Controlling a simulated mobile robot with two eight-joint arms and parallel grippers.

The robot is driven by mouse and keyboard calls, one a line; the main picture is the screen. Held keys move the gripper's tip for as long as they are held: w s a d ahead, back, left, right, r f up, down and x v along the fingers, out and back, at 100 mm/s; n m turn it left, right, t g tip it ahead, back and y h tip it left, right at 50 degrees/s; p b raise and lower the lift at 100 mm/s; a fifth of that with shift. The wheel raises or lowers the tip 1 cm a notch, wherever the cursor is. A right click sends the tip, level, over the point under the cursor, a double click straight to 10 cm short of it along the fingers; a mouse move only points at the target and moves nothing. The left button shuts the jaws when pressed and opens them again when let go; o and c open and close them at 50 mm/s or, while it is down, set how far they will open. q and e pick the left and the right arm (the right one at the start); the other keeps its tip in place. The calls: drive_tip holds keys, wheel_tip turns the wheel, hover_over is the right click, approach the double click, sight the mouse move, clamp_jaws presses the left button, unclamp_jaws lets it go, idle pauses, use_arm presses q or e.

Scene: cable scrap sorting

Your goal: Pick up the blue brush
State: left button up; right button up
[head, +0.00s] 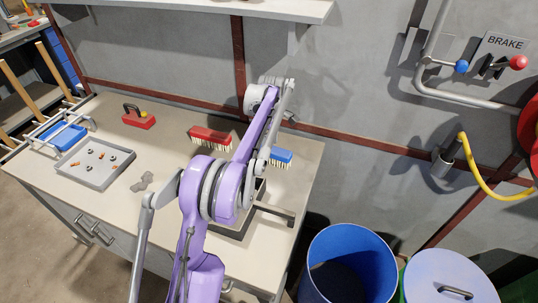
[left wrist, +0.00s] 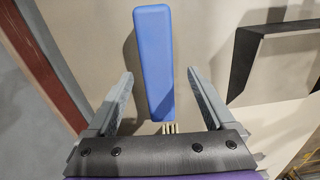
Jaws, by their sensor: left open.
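The blue brush (head: 281,155) lies on the workbench near its back right corner, with pale bristles pointing down. My left arm reaches over the bench and partly covers the brush's left end in the head view. I cannot clearly make out the gripper there. In the left wrist view, the brush's blue back (left wrist: 153,60) runs lengthwise between the two fingers of my left gripper (left wrist: 160,78). The gripper is open and a gap shows on each side of the brush. Some bristles show at its near end. My right gripper is not in view.
A red brush (head: 210,136) lies left of the blue one. A grey tray (head: 72,181) of small parts, a blue tray (head: 64,138) and a red block with a handle (head: 138,119) are further left. A blue bin (head: 382,262) stands beyond the bench's right edge.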

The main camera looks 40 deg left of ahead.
use_arm(q)
drive_tip(key=f, duration=0.6)
drive_tip(key=shift+a, duration=0.35)
drive_tip(key=shift+r, duration=0.1)
clamp_jaws()
